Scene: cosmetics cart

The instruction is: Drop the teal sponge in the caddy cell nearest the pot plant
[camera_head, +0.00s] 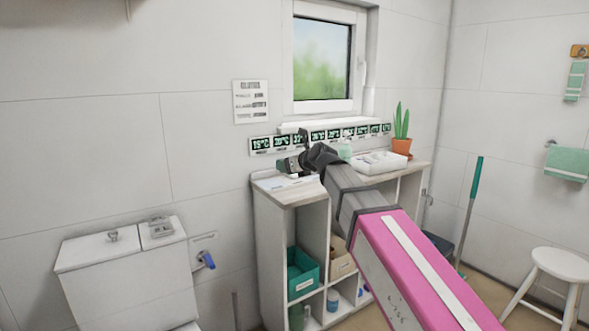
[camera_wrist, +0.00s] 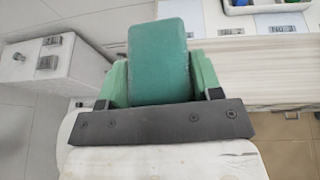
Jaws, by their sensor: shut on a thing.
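The teal sponge (camera_wrist: 158,62) is held between the two green fingers of my gripper (camera_wrist: 160,85), which is shut on it. In the head view my gripper (camera_head: 291,163) is above the left end of the cart top, and I cannot make out the sponge there. The white caddy (camera_head: 378,163) sits on the cart top to the right of my gripper, partly hidden by my arm; its cells are hard to tell apart. The pot plant (camera_head: 402,132), in an orange pot, stands at the caddy's right.
The cart (camera_head: 272,235) has open shelves with a green bin (camera_head: 302,272). A pale green bottle (camera_head: 345,149) stands between my gripper and the caddy. A row of number displays (camera_head: 262,145) lines the wall behind. The toilet cistern (camera_head: 120,262) is at left, a white stool (camera_head: 560,265) at right.

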